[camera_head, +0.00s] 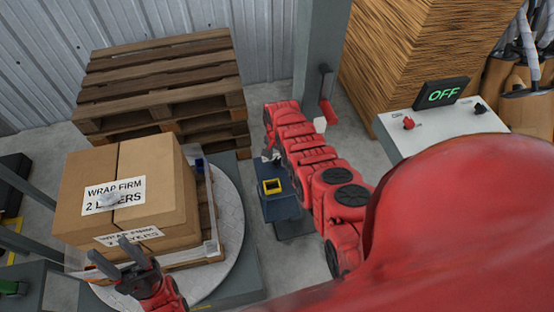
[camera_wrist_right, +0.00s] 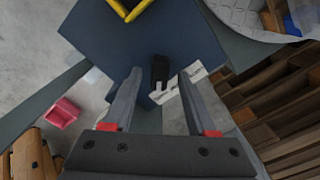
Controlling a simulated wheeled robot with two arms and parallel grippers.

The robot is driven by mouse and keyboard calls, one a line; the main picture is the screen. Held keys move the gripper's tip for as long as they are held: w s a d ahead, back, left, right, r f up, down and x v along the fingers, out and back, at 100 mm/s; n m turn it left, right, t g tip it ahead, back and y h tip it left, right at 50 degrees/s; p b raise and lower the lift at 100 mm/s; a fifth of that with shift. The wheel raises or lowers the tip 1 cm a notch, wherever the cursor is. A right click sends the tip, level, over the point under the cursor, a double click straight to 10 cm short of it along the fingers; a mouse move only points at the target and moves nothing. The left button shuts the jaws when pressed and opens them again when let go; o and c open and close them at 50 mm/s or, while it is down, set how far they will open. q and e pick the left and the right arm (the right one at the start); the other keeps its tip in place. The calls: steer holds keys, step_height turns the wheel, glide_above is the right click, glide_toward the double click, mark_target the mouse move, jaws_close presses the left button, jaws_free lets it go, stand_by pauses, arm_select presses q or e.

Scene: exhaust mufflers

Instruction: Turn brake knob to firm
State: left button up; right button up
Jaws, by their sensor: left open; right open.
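In the right wrist view, a small black upright part (camera_wrist_right: 160,70), possibly the brake knob, stands by a white label (camera_wrist_right: 180,88) at the edge of a dark blue housing (camera_wrist_right: 130,42). My right gripper (camera_wrist_right: 159,76) is open, with its fingers on either side of that part in the picture; I cannot tell whether they touch it. In the head view the right gripper (camera_head: 268,155) is small, above the blue housing (camera_head: 280,205) with a yellow-rimmed opening. The knob's setting cannot be read. My left gripper (camera_head: 107,249) is open and empty in front of the carton.
A carton (camera_head: 165,190) labelled "WRAP FIRM 2 LAYERS" stands on a pallet on the round turntable (camera_head: 235,235). A control panel (camera_head: 430,130) with red and black knobs and a display (camera_head: 442,93) reading "OFF" is at right. Stacked pallets (camera_head: 165,80) stand behind.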

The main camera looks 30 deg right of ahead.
steer(key=shift+f, duration=0.35)
jaws_close()
